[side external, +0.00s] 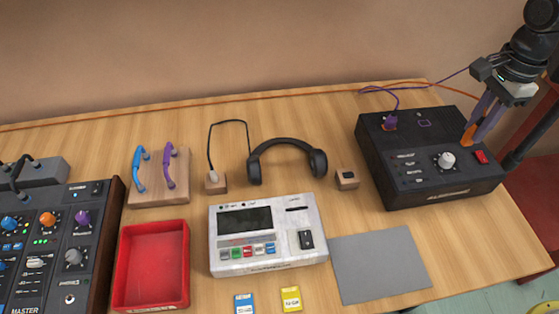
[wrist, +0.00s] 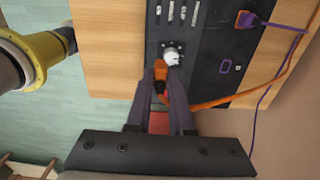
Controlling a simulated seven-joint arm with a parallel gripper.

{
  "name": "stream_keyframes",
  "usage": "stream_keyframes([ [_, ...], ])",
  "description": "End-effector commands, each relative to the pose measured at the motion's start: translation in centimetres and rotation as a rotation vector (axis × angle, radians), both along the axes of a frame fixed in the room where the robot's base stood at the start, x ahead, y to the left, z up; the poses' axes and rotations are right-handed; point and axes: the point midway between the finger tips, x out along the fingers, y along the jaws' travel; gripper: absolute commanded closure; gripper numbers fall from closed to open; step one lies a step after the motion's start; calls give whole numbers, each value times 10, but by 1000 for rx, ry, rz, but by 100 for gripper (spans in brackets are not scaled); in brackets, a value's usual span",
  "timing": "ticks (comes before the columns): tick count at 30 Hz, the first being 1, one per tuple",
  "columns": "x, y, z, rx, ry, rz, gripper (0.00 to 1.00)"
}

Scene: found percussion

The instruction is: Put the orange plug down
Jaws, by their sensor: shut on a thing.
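The orange plug (side external: 467,134) is between the fingertips of my gripper (side external: 474,126), over the right end of the black box (side external: 415,198) at the right of the table. In the wrist view the orange plug (wrist: 159,72) sits between the two purple fingers of my gripper (wrist: 163,80), close beside the white knob (wrist: 172,57). My gripper is shut on it. Its orange cable (wrist: 215,101) runs off to the right in the wrist view. I cannot tell whether the plug touches the box top or sits in a socket there.
A purple plug (side external: 390,123) stands in the box, beside a purple-outlined socket (side external: 424,123). A red switch (side external: 481,157) is near the fingers. A bare grey mat (side external: 380,263) lies left of the box. The grey device (side external: 265,262), headphones (side external: 287,144) and red tray (side external: 151,265) are further left.

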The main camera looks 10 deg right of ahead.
Motion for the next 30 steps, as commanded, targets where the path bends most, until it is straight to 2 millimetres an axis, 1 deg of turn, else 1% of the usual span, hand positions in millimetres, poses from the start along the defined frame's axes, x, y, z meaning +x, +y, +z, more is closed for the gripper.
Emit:
stream_keyframes([
  [1, -20, 1, 4, 0, -1, 3, 100],
  [5, -65, 1, 6, 0, -1, 3, 100],
  [6, -79, 0, 5, 0, -1, 3, 100],
  [8, -100, -1, 4, 1, -2, 2, 100],
  [12, -150, -6, -3, 1, -2, 3, 100],
  [14, -170, -8, -8, 1, -3, 2, 100],
  [15, -184, -10, -12, 1, -2, 3, 100],
  [18, -216, -16, -22, 1, -2, 2, 100],
  [21, -241, -21, -33, 0, -1, 2, 100],
  [24, -260, -26, -42, 0, -1, 2, 100],
  [27, -271, -28, -47, 0, -1, 0, 100],
  [30, -276, -30, -50, 0, -1, 0, 100],
])
